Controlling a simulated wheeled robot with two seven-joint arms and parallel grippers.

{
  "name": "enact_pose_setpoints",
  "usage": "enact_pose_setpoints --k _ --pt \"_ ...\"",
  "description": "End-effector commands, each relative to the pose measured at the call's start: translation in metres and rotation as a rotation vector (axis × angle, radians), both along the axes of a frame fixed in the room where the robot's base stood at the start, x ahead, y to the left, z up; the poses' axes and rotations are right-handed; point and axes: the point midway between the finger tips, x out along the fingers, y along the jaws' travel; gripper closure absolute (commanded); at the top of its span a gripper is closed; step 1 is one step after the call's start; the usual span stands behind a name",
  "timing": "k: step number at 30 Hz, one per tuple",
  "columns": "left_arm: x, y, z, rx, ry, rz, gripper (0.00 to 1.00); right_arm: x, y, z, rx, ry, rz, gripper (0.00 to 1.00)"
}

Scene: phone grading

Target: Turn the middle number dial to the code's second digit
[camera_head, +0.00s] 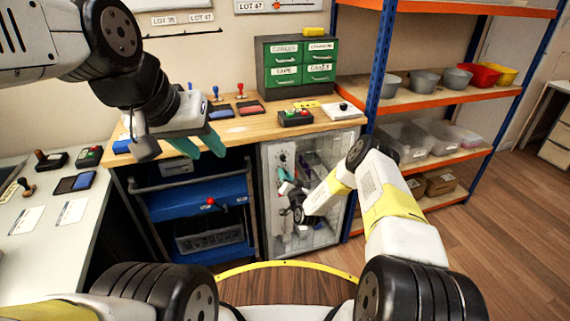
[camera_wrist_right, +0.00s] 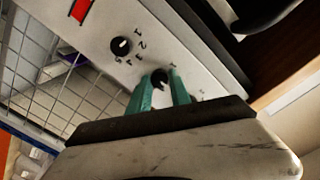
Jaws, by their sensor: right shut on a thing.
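My left gripper (camera_head: 202,143) hangs empty and open before the bench edge.
The wooden bench (camera_head: 235,125) holds a green drawer cabinet (camera_head: 296,66), stamps and small devices. A blue cart (camera_head: 205,207) stands left of the glass cabinet. An orange-and-blue shelf rack (camera_head: 440,98) with bins is at right. A pale side table (camera_head: 50,235) is at left.

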Motion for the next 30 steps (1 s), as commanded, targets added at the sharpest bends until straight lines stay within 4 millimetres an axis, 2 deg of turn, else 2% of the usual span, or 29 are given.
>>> enact_pose_setpoints --k 2,3,6,17,30 --pt "0.000 0.000 0.000 0.000 0.000 0.000 0.64 -0.001 0.000 -0.001 -0.001 0.003 0.000 1.00" --pt "0.000 0.000 0.000 0.000 0.000 0.000 0.64 -0.001 0.000 -0.001 -0.001 0.003 0.000 0.72" --pt "0.000 0.000 0.000 0.000 0.000 0.000 0.64 -0.001 0.000 -0.001 -0.001 0.002 0.000 0.54" --pt "0.000 0.000 0.000 0.000 0.000 0.000 0.64 -0.003 -0.001 -0.001 -0.001 0.001 0.000 0.54" --pt "0.000 0.000 0.000 0.000 0.000 0.000 0.64 -0.066 -0.021 0.001 -0.002 0.003 0.000 0.54"
